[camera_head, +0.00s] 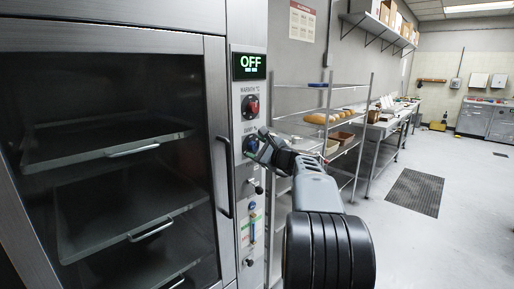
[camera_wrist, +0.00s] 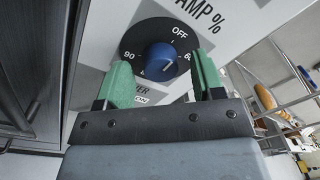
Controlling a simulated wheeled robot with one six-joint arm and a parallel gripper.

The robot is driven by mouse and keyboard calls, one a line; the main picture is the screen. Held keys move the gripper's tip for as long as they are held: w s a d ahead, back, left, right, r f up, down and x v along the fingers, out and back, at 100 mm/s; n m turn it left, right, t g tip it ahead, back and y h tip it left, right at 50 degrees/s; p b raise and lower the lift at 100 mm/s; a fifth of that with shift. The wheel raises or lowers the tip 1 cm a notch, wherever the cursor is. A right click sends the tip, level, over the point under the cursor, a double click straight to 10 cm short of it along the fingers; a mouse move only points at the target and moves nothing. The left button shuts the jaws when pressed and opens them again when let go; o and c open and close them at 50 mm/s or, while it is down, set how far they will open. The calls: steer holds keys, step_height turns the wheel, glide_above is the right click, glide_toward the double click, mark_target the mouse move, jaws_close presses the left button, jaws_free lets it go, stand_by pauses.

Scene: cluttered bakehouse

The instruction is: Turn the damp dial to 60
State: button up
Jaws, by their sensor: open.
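The damp dial is a blue knob (camera_wrist: 160,58) on a black disc, with "AMP %" printed above it in the wrist view. OFF is at the top of the disc, 90 at the left, and a number starting with 6 at the right, partly covered by a finger. In the head view the dial (camera_head: 249,144) is partly covered by my gripper (camera_head: 262,146). My gripper's two green fingers stand apart on either side of the knob in the wrist view; whether they touch it I cannot tell.
A red warmth knob (camera_head: 250,106) and a display reading OFF (camera_head: 249,66) sit above the dial. A small black lever (camera_head: 256,187) is below. A glass door with a black handle (camera_head: 222,178) is at left. A wire rack (camera_head: 345,135) stands close at right.

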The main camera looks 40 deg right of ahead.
steer(key=shift+w, duration=0.25)
steer(key=shift+c, duration=0.2)
steer(key=c, duration=0.9)
